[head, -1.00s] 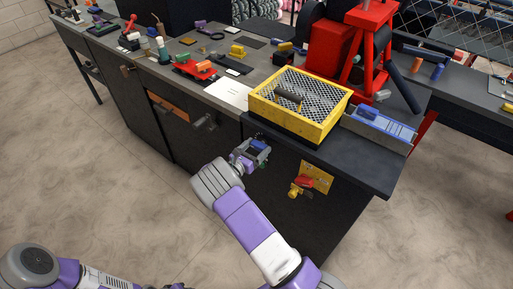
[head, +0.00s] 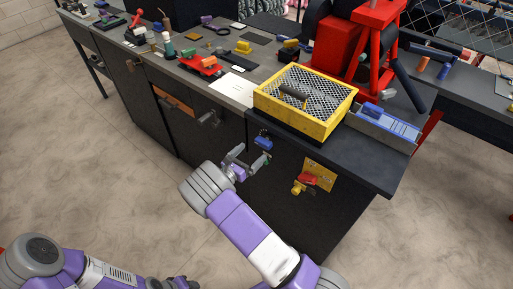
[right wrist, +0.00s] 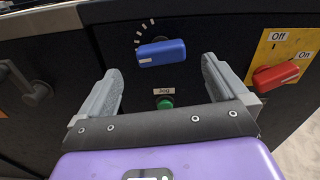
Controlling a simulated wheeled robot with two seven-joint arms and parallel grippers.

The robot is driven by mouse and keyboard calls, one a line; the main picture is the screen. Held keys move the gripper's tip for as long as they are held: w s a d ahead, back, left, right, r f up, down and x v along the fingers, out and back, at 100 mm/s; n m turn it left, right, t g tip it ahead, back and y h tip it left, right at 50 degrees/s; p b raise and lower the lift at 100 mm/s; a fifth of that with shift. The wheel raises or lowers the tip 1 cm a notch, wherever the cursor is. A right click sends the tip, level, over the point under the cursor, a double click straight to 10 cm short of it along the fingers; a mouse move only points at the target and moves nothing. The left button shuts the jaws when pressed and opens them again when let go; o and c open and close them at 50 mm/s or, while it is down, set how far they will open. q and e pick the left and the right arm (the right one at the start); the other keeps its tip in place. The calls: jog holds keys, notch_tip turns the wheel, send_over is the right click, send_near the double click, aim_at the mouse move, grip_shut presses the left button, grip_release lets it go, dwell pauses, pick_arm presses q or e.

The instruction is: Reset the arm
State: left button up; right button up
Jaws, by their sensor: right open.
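My right gripper (head: 251,160) is in front of the dark cabinet front, open and empty. In the right wrist view its two grey fingers (right wrist: 161,70) stand wide apart. A blue knob (right wrist: 162,53) with a white mark sits beyond and between the fingertips, apart from them. It also shows in the head view (head: 263,143), above the gripper. A green button (right wrist: 165,103) labelled "Jog" lies below the knob. My left arm lies low at the left of the head view, and its gripper (head: 178,284) is cut off by the bottom edge.
A red knob (right wrist: 275,77) on a yellow Off/On plate (head: 319,174) is to the right. A drawer handle (head: 209,119) is to the left. Above, the bench carries a yellow mesh-topped box (head: 300,127) and a grey tray (head: 390,139) with blue parts. The floor on the left is clear.

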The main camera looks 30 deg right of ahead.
jog(key=shift+s+a, duration=0.3)
jog(key=shift+a, duration=0.25)
